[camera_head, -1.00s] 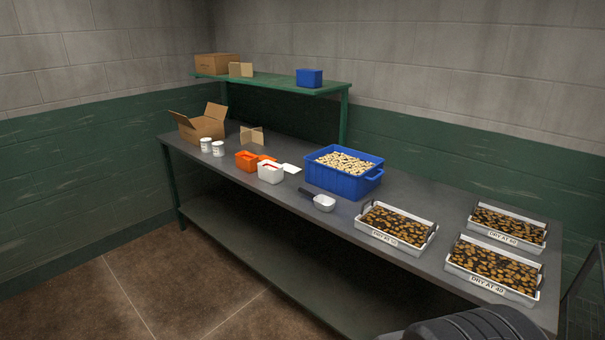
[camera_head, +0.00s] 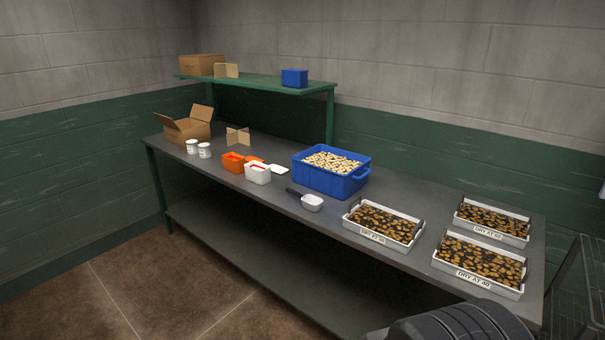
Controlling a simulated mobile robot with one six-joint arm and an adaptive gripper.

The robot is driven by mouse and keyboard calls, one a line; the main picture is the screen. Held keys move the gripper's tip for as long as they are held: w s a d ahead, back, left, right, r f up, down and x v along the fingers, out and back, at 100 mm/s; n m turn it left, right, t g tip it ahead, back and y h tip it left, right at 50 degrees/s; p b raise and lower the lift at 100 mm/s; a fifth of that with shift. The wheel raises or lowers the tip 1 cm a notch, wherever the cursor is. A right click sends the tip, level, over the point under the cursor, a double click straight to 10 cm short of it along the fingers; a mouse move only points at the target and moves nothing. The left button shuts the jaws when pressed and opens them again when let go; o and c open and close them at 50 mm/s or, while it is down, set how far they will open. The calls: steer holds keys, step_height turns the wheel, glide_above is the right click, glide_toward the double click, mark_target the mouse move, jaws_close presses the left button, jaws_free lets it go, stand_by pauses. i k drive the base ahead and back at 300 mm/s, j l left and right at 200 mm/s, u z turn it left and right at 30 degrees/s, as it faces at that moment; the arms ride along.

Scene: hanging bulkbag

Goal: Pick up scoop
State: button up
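The scoop (camera_head: 312,203) lies on the grey table, near its front edge. It has a white bowl and a dark handle (camera_head: 293,192) that points to the back left. It sits just in front of the blue bin (camera_head: 329,182), which holds many pale pieces. Nothing covers the scoop. My gripper is not in view. A dark rounded part at the bottom right edge looks like part of my own arm, and it is well apart from the scoop.
White trays (camera_head: 382,242) of dark brown pieces stand right of the scoop. White (camera_head: 257,179) and orange (camera_head: 232,168) tubs, white jars (camera_head: 204,151) and an open carton (camera_head: 185,138) stand to its left. A green shelf (camera_head: 262,84) rises behind. The floor in front is clear.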

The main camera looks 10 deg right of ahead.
mark_target(312, 203)
steer(key=z, duration=0.3)
steer(key=i+j+z, duration=1.35)
steer(key=j, duration=0.25)
steer(key=i+j, duration=0.15)
steer(key=j, duration=0.2)
steer(key=i+j, duration=0.2)
steer(key=j, duration=0.2)
steer(key=i+j, duration=0.15)
steer(key=j, duration=0.2)
steer(key=i+j, duration=0.2)
steer(key=j, duration=0.2)
